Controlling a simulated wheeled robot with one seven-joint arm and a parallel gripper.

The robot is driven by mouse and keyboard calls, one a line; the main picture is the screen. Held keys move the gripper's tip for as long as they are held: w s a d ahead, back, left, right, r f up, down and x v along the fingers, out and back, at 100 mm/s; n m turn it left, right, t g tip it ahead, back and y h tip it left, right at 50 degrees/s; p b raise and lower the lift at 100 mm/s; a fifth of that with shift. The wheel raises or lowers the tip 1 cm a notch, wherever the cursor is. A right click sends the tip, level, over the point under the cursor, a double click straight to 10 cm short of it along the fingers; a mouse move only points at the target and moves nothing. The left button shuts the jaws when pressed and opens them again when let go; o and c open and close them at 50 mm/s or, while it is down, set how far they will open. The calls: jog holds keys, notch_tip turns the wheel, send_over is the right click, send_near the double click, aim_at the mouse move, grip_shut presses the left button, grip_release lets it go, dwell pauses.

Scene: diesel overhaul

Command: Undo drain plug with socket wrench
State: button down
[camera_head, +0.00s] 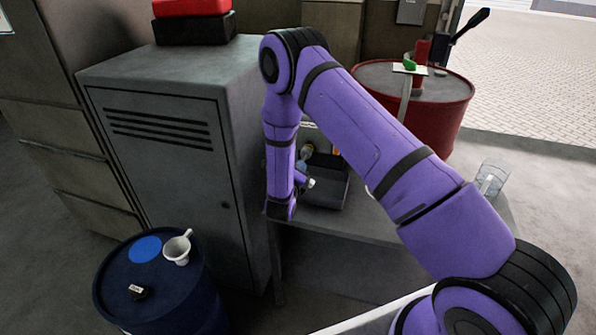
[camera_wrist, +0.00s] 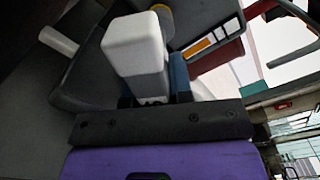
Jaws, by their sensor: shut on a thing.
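My gripper (camera_head: 307,183) is low beside the dark machine (camera_head: 328,190) on the grey bench, at the end of my purple arm. In the wrist view a pale finger of my gripper (camera_wrist: 140,55) fills the middle. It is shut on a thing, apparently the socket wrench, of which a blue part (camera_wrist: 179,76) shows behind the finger. The rest of the wrench is hidden by the finger. A yellowish round part (camera_wrist: 164,16) shows just past the fingertip. I cannot make out the drain plug or whether the wrench touches it.
A grey metal cabinet (camera_head: 165,155) stands close to my arm's left. A blue drum (camera_head: 115,285) with a white funnel (camera_head: 177,247) is at front left. A red drum (camera_head: 440,110) is behind the bench. A clear beaker (camera_head: 490,179) stands at the bench's right.

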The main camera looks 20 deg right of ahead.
jog(key=shift+w+d, duration=0.25)
jog(key=shift+w, duration=0.1)
jog(key=n, duration=1.4)
jog(key=shift+s, duration=0.1)
jog(key=n, duration=0.4)
jog(key=c, duration=1.7)
grip_release()
grip_shut()
